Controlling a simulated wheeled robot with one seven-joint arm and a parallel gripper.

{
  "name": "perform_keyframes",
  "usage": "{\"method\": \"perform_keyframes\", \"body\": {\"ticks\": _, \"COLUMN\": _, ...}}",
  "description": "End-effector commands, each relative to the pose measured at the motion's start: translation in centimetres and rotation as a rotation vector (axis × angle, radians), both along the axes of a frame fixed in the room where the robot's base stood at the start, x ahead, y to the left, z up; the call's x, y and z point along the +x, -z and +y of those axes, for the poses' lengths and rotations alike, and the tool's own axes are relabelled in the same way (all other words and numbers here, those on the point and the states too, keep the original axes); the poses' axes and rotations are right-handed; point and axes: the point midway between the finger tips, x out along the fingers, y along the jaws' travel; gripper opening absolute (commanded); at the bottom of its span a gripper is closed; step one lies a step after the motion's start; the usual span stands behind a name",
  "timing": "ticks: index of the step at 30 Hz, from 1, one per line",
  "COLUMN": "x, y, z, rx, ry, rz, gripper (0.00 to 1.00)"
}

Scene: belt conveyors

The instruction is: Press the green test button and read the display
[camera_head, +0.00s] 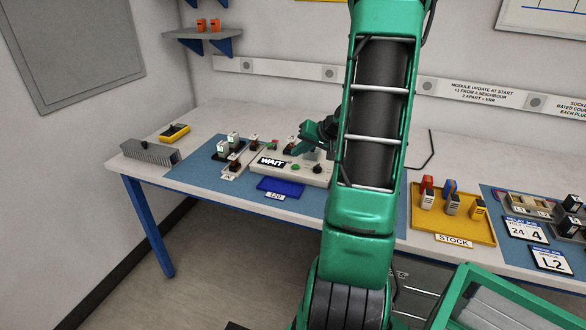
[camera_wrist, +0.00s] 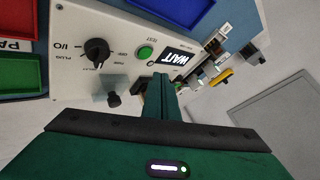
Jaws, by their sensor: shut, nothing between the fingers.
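The test box (camera_head: 308,178) is a pale panel on the blue mat. Its green test button (camera_wrist: 145,52), labelled TEST, is uncovered in the wrist view and also shows in the head view (camera_head: 295,167). The display (camera_wrist: 178,60) beside it reads WAIT, also legible in the head view (camera_head: 271,162). My gripper (camera_wrist: 157,80) is shut and empty, its tips over the box just below the button and display in the wrist picture. The tips appear apart from the button. A black rotary knob (camera_wrist: 96,50) sits on the other side of the button.
A blue tray (camera_head: 280,187) lies in front of the box. Small modules (camera_head: 222,150) stand to its left, near a yellow meter (camera_head: 174,133). The yellow STOCK tray (camera_head: 452,226) with several plugs is to the right. My arm hides part of the bench.

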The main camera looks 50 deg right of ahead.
Motion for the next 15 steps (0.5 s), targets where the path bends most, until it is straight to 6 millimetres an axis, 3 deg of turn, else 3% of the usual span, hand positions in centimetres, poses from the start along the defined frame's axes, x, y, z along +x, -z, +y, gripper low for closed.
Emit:
{"method": "perform_keyframes", "body": {"ticks": 7, "x": 0.0, "y": -2.1, "z": 0.0, "rx": -0.001, "ry": -0.001, "rz": 0.0, "gripper": 0.0}}
{"method": "perform_keyframes", "body": {"ticks": 15, "x": 0.0, "y": -2.7, "z": 0.0, "rx": 0.001, "ry": 0.0, "rz": 0.001, "gripper": 0.0}}
